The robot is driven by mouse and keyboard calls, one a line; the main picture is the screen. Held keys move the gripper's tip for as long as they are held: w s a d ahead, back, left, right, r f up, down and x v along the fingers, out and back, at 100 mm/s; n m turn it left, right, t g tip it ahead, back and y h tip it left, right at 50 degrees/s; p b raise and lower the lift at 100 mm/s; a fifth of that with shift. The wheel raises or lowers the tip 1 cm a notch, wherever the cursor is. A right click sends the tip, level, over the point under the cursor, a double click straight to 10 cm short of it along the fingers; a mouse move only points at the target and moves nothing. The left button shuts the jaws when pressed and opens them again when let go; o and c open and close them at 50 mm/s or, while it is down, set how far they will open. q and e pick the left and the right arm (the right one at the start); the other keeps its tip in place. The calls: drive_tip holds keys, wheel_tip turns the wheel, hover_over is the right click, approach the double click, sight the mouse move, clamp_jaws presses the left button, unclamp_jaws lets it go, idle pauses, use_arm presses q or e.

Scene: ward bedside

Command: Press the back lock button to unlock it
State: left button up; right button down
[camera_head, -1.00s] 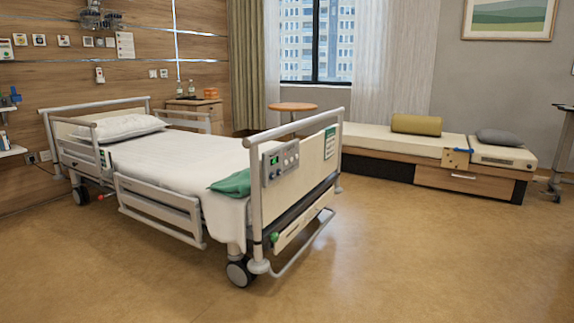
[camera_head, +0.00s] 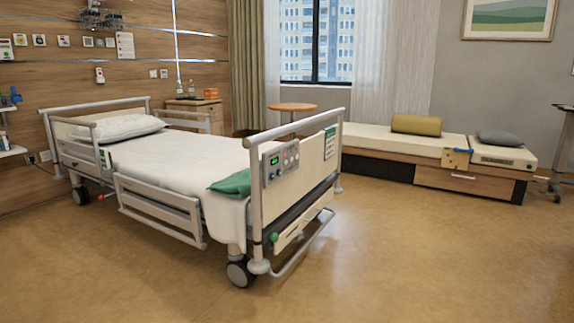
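The hospital bed (camera_head: 185,155) stands left of centre, its footboard (camera_head: 310,165) facing me at an angle. A grey control panel (camera_head: 281,163) with a green display and several round buttons is on the footboard. A green knob (camera_head: 273,237) sits low at the footboard's near corner, above a wheel (camera_head: 240,273). A small red part (camera_head: 100,197) shows low under the head half of the bed. I cannot tell which of these, if any, is the back lock button; no label is readable. Neither of my grippers is in view.
The floor (camera_head: 400,260) is clear in front and to the right. A grey side rail (camera_head: 160,205) lines the bed's near side. A round table (camera_head: 292,107) stands behind the bed.

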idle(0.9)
